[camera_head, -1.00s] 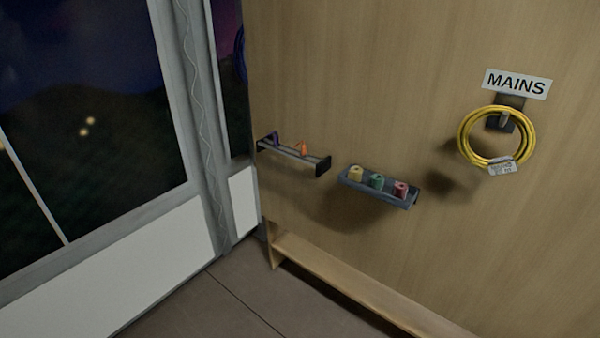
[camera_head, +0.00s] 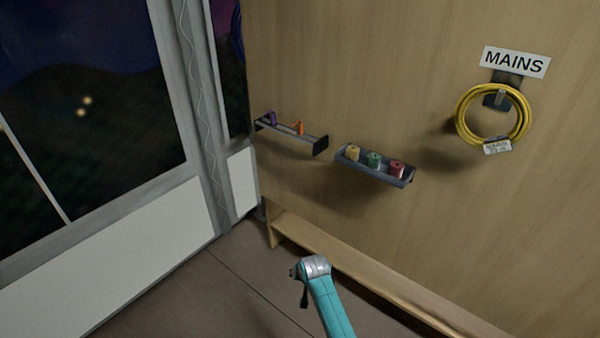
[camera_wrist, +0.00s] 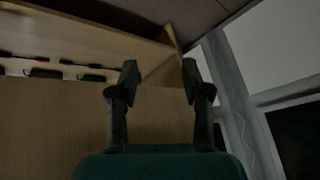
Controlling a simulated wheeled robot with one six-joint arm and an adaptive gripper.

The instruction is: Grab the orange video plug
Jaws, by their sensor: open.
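The orange video plug (camera_head: 299,128) sits on a small dark rail (camera_head: 290,136) fixed to the wooden wall, in the head view. A purple plug (camera_head: 271,117) is to its left on the same rail. My gripper shows in the wrist view (camera_wrist: 158,75) with its two dark fingers apart and nothing between them. In the head view my teal arm rises from the bottom, well below and in front of the rail. The orange plug cannot be made out in the wrist view.
A grey tray (camera_head: 374,166) with yellow, green and red rolls is on the wall right of the rail. A yellow cable coil (camera_head: 494,145) hangs under a MAINS sign (camera_head: 515,62). A wooden ledge (camera_head: 350,268) runs low along the wall. A window frame stands left.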

